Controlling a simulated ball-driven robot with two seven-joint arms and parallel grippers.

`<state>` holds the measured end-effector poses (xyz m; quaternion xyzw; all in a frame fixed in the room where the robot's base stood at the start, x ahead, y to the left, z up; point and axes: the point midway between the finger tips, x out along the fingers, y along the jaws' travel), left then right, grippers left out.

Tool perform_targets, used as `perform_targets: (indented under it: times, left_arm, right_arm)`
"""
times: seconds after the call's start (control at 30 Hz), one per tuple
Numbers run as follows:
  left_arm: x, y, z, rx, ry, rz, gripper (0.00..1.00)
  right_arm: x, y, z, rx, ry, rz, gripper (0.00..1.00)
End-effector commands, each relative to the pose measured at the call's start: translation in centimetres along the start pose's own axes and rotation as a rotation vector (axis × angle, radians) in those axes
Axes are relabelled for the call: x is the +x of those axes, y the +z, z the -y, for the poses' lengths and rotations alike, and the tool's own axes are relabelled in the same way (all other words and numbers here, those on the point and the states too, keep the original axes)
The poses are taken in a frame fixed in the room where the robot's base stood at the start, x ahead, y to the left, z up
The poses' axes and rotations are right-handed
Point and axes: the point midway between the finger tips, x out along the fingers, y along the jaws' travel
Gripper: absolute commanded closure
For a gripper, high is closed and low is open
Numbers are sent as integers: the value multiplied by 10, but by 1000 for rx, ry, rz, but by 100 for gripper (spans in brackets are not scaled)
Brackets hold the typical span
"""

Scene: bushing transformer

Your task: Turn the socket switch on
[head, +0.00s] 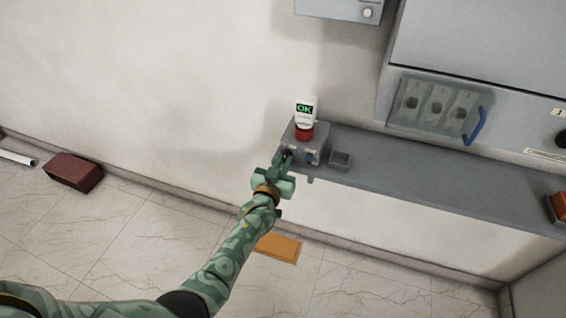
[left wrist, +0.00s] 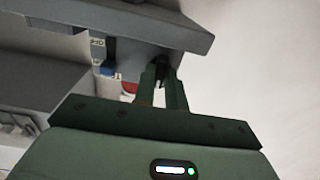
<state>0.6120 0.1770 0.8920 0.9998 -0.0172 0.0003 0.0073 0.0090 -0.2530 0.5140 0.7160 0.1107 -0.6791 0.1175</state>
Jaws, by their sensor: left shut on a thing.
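A grey socket box (head: 315,146) stands at the left end of a grey ledge, with a red round part (head: 304,133) on top. My left gripper (head: 285,163) is at the left part of the box's front face. In the left wrist view, the two green fingers (left wrist: 163,88) are shut on a small dark switch knob (left wrist: 159,71) on the box; the fingers partly hide it, so its exact position cannot be told. A blue part (head: 309,157) is beside it on the front, and it also shows in the left wrist view (left wrist: 112,67). My right gripper is not in view.
A white device (head: 305,112) with a green OK display stands above the red part. A small grey box (head: 341,159) sits on the ledge (head: 420,182) to the right. A cabinet with a blue handle (head: 475,126) is behind. An orange plate (head: 279,248) lies on the floor.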

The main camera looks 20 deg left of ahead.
Motion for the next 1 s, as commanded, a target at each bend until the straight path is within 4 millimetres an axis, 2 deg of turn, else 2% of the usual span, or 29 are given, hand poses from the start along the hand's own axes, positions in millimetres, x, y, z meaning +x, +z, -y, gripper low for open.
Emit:
perform_targets:
  times: [0.57, 0.6, 0.67, 1.0]
  left_arm:
    - [-1, 2, 0, 33, 1, 6, 100]
    - [-1, 2, 0, 33, 1, 6, 79]
    - [-1, 2, 0, 32, 0, 5, 65]
    - [-4, -1, 0, 31, 0, 2, 65]
  right_arm:
    - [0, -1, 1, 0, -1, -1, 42]
    - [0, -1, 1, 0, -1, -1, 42]
    - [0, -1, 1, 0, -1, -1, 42]
    - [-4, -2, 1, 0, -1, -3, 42]
